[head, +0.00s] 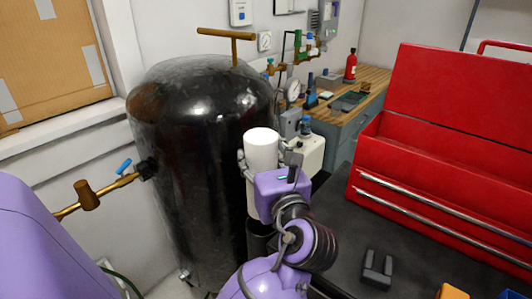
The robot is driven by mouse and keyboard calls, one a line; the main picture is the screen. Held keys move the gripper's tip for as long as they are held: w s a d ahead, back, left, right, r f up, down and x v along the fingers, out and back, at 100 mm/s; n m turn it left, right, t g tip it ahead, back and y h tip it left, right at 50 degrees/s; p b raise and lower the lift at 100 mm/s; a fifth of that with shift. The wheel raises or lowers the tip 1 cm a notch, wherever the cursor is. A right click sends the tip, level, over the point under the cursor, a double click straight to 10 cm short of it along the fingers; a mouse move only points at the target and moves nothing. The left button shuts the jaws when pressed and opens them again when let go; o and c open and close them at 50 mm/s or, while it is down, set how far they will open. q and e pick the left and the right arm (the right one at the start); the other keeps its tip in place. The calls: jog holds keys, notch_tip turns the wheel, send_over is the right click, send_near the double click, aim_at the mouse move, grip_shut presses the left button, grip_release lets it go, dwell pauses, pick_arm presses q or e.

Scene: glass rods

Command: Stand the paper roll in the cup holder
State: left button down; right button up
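The paper roll (262,149) is a white upright cylinder in front of the black tank, near the middle of the head view. My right gripper (264,168), on the purple arm from the bottom, is closed around the roll's upper part; grey finger parts show on both sides. The purple gripper body covers part of the roll, and its lower part (252,205) shows to the left. A dark cup-like piece (258,238), seemingly the cup holder, is just below the roll. I cannot tell whether the roll's bottom is inside it. My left gripper is out of view.
A big black tank (195,140) with a brass valve stands behind. A white box-like device (308,153) is close right of the roll. A red toolbox (440,170) stands on the dark worktop (340,225), with a small black bracket (377,268) in front.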

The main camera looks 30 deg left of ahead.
pick_arm(q)
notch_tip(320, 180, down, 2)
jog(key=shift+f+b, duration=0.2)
jog(key=shift+b, duration=0.6)
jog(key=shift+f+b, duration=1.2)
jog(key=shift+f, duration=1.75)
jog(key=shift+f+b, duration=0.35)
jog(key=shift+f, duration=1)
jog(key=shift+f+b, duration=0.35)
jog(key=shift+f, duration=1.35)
